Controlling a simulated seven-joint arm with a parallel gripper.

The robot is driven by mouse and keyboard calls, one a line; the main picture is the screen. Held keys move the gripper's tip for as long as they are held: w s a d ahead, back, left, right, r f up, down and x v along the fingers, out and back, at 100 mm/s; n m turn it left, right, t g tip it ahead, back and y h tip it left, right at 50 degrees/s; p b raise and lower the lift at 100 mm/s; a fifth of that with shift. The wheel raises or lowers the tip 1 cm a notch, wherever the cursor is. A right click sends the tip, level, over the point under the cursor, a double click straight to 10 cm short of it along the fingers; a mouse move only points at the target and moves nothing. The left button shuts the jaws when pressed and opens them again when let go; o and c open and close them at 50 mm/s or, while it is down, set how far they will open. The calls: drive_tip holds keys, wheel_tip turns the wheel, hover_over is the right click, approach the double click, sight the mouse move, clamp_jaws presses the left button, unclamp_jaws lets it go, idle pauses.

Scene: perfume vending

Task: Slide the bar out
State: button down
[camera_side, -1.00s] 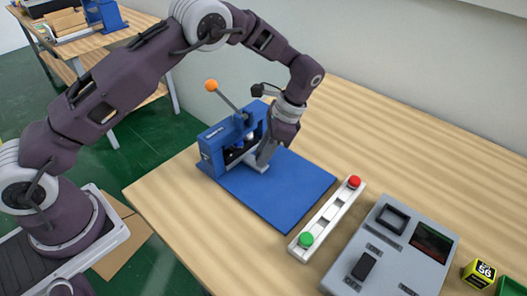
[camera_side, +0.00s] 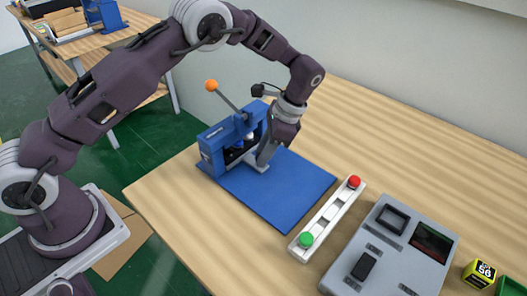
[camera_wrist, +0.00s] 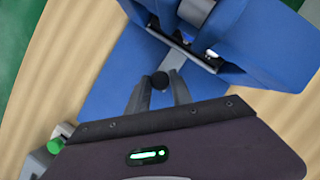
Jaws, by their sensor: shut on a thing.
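The blue press (camera_side: 222,147) stands on a blue base plate (camera_side: 290,187) on the table. It has a lever with an orange ball (camera_side: 211,86). A grey bar (camera_wrist: 172,60) with a dark round knob (camera_wrist: 159,80) lies at the press opening in the wrist view. My gripper (camera_wrist: 161,84) has its fingers on either side of the knob and is shut on it. In the side view my gripper (camera_side: 263,160) is low at the front of the press and hides most of the bar.
A white rail with a red button (camera_side: 354,181) and a green button (camera_side: 306,240) lies right of the plate. A grey console (camera_side: 390,250) and a yellow-black cube (camera_side: 479,273) are farther right. The blue plate in front of the press is clear.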

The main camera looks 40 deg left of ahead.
drive_tip(key=d, duration=1.5)
drive_tip(key=shift+d+r, duration=0.1)
drive_tip(key=shift+d, duration=0.2)
drive_tip(key=shift+d, duration=0.1)
drive_tip(key=c, duration=1.4)
unclamp_jaws()
drive_tip(key=shift+o, duration=1.3)
wheel_tip(320, 180, up, 10)
